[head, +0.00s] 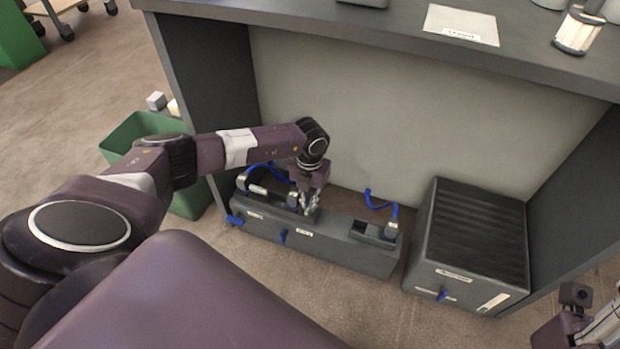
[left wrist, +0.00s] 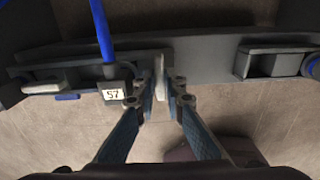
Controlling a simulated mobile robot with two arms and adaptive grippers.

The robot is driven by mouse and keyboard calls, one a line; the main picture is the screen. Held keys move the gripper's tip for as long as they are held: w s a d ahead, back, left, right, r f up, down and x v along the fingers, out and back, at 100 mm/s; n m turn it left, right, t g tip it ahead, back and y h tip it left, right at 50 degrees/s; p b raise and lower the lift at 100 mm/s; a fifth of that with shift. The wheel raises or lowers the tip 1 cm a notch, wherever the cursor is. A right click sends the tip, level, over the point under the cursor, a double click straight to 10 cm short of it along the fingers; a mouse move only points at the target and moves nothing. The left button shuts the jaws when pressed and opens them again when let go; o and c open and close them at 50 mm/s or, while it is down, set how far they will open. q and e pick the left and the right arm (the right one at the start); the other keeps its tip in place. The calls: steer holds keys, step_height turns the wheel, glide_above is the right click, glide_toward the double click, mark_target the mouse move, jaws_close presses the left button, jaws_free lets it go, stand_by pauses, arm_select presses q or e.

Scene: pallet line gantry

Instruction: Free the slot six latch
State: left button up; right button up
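A long dark grey housing (head: 345,243) with recessed slots stands on the floor under the counter. Blue latch-like tabs (head: 283,236) show on its front. My left gripper (head: 310,205) points down into a slot near the housing's middle. In the left wrist view its fingertips (left wrist: 161,86) are close together on either side of a thin pale upright piece (left wrist: 160,68); whether they press on it is unclear. A white label (left wrist: 115,94), seemingly upside down, is beside the left finger. My right arm shows only in part at the bottom right; its fingertips are not clear.
Blue cables (head: 383,205) loop above the housing. A dark ribbed box (head: 470,240) with a blue tab stands to its right. A green bin (head: 135,130) stands left of the counter's side panel. The counter top (head: 400,36) overhangs the housing. Floor in front is clear.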

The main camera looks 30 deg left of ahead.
arm_select(q)
steer(key=o, duration=0.4)
stand_by(0.3)
